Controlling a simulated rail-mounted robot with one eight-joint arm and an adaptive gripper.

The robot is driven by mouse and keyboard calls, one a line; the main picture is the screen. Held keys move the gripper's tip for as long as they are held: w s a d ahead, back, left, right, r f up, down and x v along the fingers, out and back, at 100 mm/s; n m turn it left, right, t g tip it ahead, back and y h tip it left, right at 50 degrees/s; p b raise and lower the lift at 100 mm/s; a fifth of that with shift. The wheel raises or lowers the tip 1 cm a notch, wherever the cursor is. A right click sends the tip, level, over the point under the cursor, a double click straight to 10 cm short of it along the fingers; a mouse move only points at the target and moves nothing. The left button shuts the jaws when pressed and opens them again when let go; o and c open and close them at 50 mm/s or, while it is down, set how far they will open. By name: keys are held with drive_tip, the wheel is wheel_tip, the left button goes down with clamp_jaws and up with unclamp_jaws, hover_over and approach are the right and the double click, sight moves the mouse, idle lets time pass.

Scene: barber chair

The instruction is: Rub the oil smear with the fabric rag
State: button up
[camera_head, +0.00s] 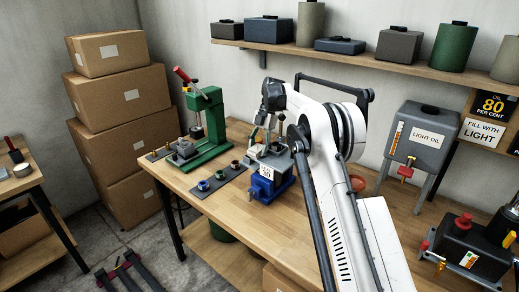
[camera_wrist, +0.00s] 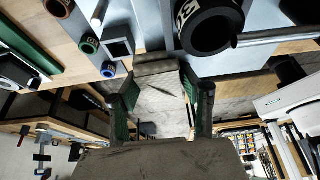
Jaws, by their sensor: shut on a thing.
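My gripper (camera_head: 264,132) is over the workbench (camera_head: 178,183), close above a blue fixture (camera_head: 263,191) with a grey block bearing a white "30" label. In the wrist view my gripper (camera_wrist: 160,78) has its two green-padded fingers on either side of a flat grey piece, which looks like the fabric rag (camera_wrist: 153,68). The fingers are shut on it. The fixture shows at the top of the wrist view as a grey block with a dark round opening. I cannot make out the oil smear.
A green press (camera_head: 208,112) stands left of the fixture. A dark mat (camera_head: 220,187) with several coloured rings lies in front. A light oil tank (camera_head: 418,135) and a black machine (camera_head: 470,245) are on the right. A loaded shelf (camera_head: 290,50) runs along the wall.

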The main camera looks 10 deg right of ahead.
sight(255, 148)
wheel_tip(255, 148, up, 4)
drive_tip(key=shift+w+f+p, duration=0.1)
drive_tip(key=shift+p, duration=0.55)
drive_tip(key=shift+w+a+r, duration=0.1)
drive_tip(key=shift+r, duration=0.1)
drive_tip(key=shift+r+p, duration=0.9)
drive_tip(key=shift+r, duration=1)
